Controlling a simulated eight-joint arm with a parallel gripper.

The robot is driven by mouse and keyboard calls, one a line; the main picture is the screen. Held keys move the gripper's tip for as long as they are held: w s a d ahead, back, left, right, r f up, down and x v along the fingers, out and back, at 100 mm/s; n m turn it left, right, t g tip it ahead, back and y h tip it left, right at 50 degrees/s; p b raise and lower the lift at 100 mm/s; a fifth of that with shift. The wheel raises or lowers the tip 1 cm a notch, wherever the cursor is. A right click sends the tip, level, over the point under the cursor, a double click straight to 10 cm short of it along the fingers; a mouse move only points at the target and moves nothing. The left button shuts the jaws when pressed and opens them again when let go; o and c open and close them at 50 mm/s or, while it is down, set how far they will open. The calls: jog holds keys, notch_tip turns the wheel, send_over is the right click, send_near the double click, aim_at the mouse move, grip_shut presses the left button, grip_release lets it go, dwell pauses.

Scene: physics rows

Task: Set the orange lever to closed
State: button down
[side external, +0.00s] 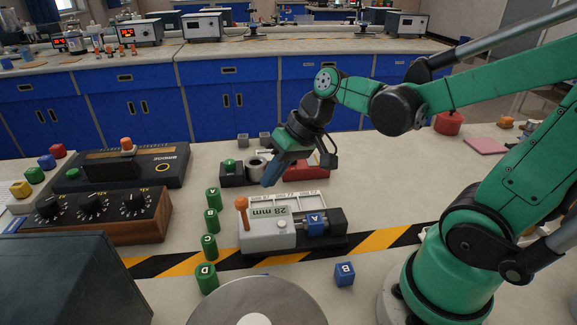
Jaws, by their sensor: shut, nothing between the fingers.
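The orange lever (242,208) stands nearly upright, round knob on top, at the left end of a grey measuring device (268,241) with a "28 mm" display. A blue cube marked A (315,225) sits at the device's right part, by its dark jaw; I cannot tell whether it is clamped. My gripper (268,182) is shut and empty, pointing down and left. In the picture it is above and right of the lever knob, apart from it. The fingertips are small and partly merged in view.
Green cylinders (212,222) stand in a row left of the device. A blue cube B (344,274) lies in front, near a round metal plate (258,305). A box with black dials (95,215) and a bridge unit (130,165) stand left. A red part (310,166) lies behind my gripper.

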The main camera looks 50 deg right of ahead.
aim_at(243, 216)
jog(key=shift+w+a+f, duration=0.15)
jog(key=shift+a, duration=0.6)
jog(key=shift+w+a+f, duration=0.1)
jog(key=shift+a+f, duration=0.05)
jog(key=shift+a, duration=0.55)
jog(key=shift+w+a+r+g+h, duration=0.15)
jog(key=shift+w+a+g+h, duration=0.75)
jog(key=shift+g+h, duration=0.2)
jog(key=shift+w+a, duration=0.3)
jog(key=shift+w, duration=0.05)
